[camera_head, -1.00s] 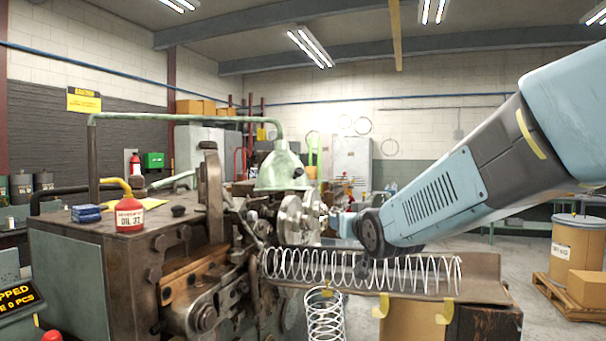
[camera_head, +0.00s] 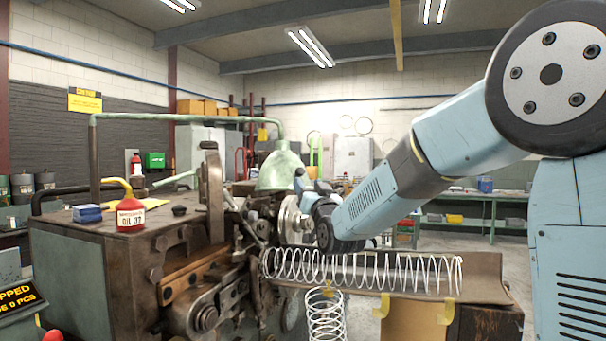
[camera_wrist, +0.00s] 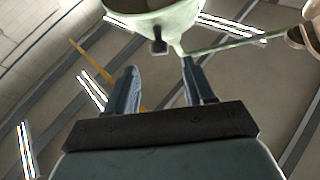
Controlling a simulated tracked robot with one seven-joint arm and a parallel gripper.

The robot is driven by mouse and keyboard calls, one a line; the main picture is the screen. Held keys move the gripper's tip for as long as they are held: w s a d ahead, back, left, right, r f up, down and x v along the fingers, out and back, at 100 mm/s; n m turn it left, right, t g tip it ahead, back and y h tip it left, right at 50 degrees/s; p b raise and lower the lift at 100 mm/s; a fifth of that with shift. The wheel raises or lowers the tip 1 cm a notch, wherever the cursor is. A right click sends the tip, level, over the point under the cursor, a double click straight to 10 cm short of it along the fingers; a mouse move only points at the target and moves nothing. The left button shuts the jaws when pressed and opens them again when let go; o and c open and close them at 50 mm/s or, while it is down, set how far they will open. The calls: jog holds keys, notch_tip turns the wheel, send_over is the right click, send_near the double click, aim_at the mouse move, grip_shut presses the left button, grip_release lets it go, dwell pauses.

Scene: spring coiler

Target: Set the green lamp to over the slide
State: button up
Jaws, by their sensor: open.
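The green lamp (camera_head: 281,168) hangs from a bent green pipe over the coiler's head, left of the slide. In the wrist view its shade (camera_wrist: 155,18) is seen from below, with a small dark knob (camera_wrist: 159,46) under its rim. My gripper (camera_wrist: 160,80) is open and points up toward the lamp, its two fingers apart below the shade and nothing between them. In the head view my gripper (camera_head: 306,183) is partly hidden by my wrist, close to the lamp's right lower edge. The slide (camera_head: 480,275) runs to the right, bearing a long coiled spring (camera_head: 360,270).
The coiler body (camera_head: 110,250) fills the left, with a red oil can (camera_head: 130,210) and blue box (camera_head: 87,213) on top. A second spring (camera_head: 325,315) hangs below the slide's front. A green bench (camera_head: 490,208) stands behind at right.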

aim_at(301, 174)
jog(key=x, duration=0.8)
jog(key=shift+w+a+r, duration=0.15)
jog(key=shift+w+r, duration=0.05)
jog(key=shift+w, duration=0.15)
jog(key=shift+c, duration=0.3)
grip_shut()
